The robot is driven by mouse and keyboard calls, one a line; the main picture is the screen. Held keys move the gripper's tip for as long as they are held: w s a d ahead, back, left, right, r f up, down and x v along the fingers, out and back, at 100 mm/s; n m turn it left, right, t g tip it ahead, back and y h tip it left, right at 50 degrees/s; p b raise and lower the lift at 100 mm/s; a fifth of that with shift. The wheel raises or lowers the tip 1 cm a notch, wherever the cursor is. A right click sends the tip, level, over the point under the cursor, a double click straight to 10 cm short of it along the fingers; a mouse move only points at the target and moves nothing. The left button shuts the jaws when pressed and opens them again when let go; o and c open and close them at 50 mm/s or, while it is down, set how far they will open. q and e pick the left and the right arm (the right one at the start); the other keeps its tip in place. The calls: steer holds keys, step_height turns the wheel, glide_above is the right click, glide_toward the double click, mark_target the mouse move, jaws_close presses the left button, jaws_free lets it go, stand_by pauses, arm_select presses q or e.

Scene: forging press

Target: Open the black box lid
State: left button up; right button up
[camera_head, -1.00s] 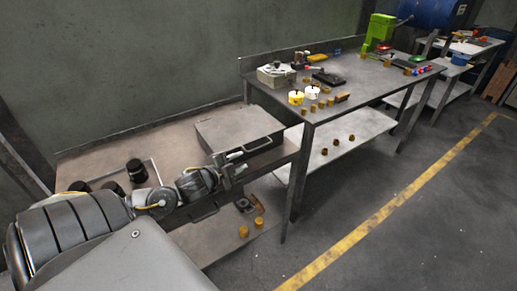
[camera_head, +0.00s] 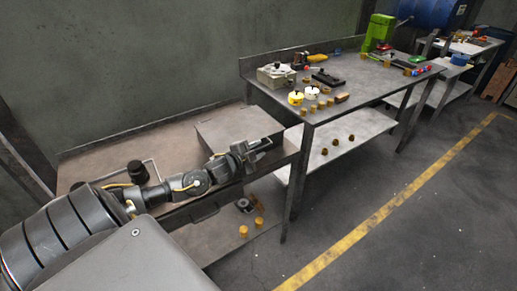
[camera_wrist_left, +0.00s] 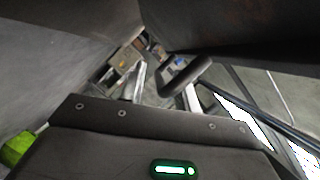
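The black box (camera_head: 238,124) sits on the low table, and its flat grey-looking lid appears closed. My left gripper (camera_head: 260,148) is at the front side of the box, close to the lid's front edge. In the left wrist view, the two light fingers of the gripper (camera_wrist_left: 164,88) stand apart. A dark rounded handle (camera_wrist_left: 186,74) crosses close to the right finger. I cannot tell whether it touches the finger. My right gripper is not in view.
The low table (camera_head: 100,160) carries a black cylinder (camera_head: 137,172) left of the box. A higher workbench (camera_head: 375,85) with small parts stands to the right. Brass-coloured pieces (camera_head: 259,222) lie on the shelf below. The floor at right is clear.

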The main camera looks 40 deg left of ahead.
arm_select(q)
steer(key=shift+w+f, duration=0.1)
steer(key=shift+w, duration=0.3)
steer(key=shift+c, duration=0.2)
jaws_close()
